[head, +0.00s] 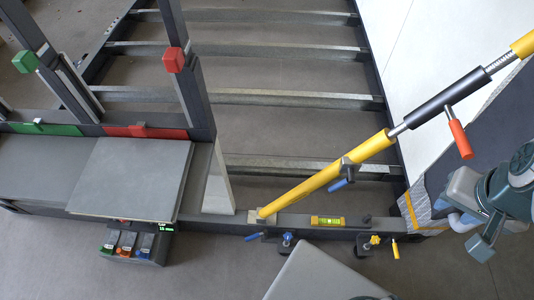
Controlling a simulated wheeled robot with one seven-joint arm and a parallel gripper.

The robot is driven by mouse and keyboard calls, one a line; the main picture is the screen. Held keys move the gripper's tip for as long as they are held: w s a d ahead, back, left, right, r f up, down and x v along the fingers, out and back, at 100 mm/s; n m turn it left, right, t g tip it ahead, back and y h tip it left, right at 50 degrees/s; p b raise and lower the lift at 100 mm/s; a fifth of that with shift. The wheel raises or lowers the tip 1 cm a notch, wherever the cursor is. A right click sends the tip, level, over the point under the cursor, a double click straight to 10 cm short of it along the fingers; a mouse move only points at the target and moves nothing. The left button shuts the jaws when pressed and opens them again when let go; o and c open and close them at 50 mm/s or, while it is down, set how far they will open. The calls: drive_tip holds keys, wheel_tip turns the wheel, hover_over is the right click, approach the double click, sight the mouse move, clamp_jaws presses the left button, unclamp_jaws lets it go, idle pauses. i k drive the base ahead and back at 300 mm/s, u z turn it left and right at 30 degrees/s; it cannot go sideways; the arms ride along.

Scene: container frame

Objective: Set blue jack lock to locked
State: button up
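A small blue jack (287,239) stands at the lower edge of the dark frame beam, a little right of the yellow prop's foot. Its lock is too small for me to tell its setting. A blue handle (254,237) lies just left of it, and another blue handle (341,183) hangs from a clamp on the yellow prop. My gripper (481,246) seems to be the grey end of my arm at the right edge, well right of the blue jack and apart from it.
A yellow prop (325,178) with an orange handle (459,139) slants to the upper right. A yellow jack (375,240) and a yellow-green level (328,220) are near the blue jack. A control box (133,245) sits lower left. A grey flat-topped body (315,275) fills the bottom middle.

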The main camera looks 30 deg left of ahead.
sight(265, 232)
drive_tip(key=k, duration=1.15)
drive_tip(key=u, duration=1.55)
